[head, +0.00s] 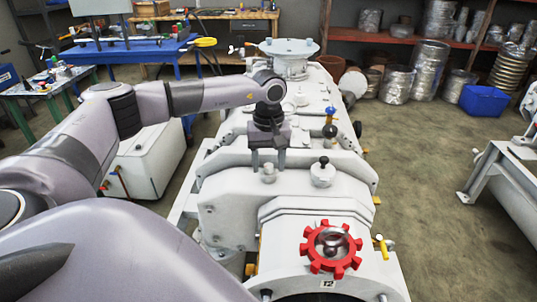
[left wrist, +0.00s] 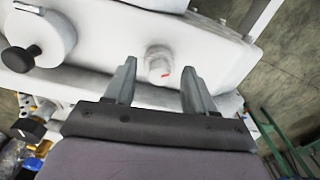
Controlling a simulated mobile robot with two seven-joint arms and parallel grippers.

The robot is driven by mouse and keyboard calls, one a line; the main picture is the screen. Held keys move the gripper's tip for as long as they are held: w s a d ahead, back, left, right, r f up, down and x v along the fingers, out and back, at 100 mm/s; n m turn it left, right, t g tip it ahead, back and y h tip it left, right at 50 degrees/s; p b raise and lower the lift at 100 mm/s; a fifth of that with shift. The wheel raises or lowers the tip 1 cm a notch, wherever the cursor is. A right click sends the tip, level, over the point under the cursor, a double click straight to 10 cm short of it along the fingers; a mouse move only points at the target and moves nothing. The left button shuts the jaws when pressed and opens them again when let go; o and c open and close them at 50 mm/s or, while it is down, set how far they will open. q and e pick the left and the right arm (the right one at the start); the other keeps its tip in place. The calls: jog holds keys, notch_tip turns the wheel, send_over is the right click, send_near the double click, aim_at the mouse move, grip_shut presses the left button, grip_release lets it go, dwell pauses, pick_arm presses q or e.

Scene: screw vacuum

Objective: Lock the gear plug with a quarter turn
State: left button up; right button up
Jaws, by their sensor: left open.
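The gear plug appears to be the small pale round plug (head: 268,172) on the white vacuum pump housing (head: 225,215). It also shows in the left wrist view (left wrist: 157,63), where it has a short red mark on its face. My left gripper (head: 268,163) hangs pointing down just above the plug. In the left wrist view its two fingers (left wrist: 160,78) are spread, one to each side of the plug, with gaps between finger and plug. The fingers hold nothing. My right gripper is not in view.
A white disc with a black knob (head: 322,172) stands right of the plug. A red handwheel (head: 331,248) sits at the pump's near end. A blue-handled valve (head: 330,130) rises behind. A blue table (head: 130,48) stands back left; open floor lies to the right.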

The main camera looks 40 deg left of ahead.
aim_at(269, 166)
pick_arm(q)
grip_shut()
jog(key=m, duration=0.7)
grip_release()
jog(key=shift+r, duration=3.55)
